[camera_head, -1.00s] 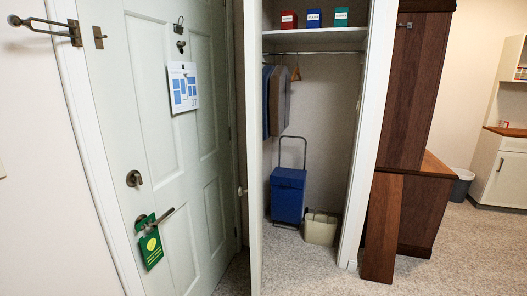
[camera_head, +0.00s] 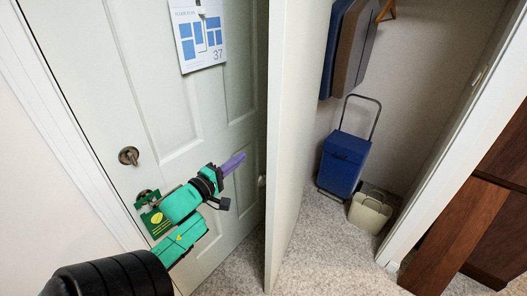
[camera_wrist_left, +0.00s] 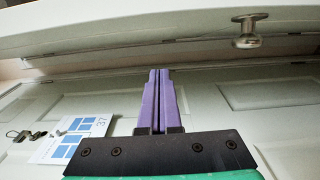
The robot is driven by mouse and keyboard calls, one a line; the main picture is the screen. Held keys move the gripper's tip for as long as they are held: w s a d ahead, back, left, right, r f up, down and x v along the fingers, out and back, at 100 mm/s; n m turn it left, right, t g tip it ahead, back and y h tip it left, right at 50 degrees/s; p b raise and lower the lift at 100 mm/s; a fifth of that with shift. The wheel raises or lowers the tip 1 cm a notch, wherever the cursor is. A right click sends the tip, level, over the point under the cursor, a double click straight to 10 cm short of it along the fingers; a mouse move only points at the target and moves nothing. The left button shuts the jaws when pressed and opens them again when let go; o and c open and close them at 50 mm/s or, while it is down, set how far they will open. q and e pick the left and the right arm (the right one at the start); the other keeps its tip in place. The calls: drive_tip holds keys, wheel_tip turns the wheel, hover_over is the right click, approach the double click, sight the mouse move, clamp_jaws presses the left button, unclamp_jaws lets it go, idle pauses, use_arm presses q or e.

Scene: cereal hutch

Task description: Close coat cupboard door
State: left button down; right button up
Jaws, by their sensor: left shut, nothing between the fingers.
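The coat cupboard door (camera_head: 298,120) is a pale panel that stands open, seen almost edge-on in the head view. In the left wrist view the cupboard door (camera_wrist_left: 150,20) crosses the top, with a round metal knob (camera_wrist_left: 248,30) on it. My left gripper (camera_head: 236,162), with purple fingers, is to the left of the door, between it and the panelled entrance door. Its fingers (camera_wrist_left: 159,73) are shut and empty, apart from the knob. Inside the open cupboard are hanging coats (camera_head: 352,48), a blue trolley (camera_head: 343,163) and a beige bin (camera_head: 369,212). My right gripper is not in view.
The cupboard's white frame (camera_head: 455,150) and dark wood furniture (camera_head: 470,230) are on the right. Carpet is clear before the opening.

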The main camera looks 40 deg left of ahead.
use_arm(q)
drive_tip(key=w+d+p, duration=0.1)
drive_tip(key=w+d, duration=0.2)
drive_tip(key=w, duration=0.5)
drive_tip(key=shift+w+d+p, duration=0.15)
drive_tip(key=shift+d+p, duration=0.2)
drive_tip(key=shift+p, duration=0.05)
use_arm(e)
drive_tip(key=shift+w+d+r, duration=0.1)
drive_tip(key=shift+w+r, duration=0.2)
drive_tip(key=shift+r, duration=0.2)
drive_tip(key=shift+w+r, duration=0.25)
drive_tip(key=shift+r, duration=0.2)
use_arm(q)
drive_tip(key=shift+a+f, duration=0.1)
drive_tip(key=shift+f, duration=0.1)
drive_tip(key=shift+w, duration=0.1)
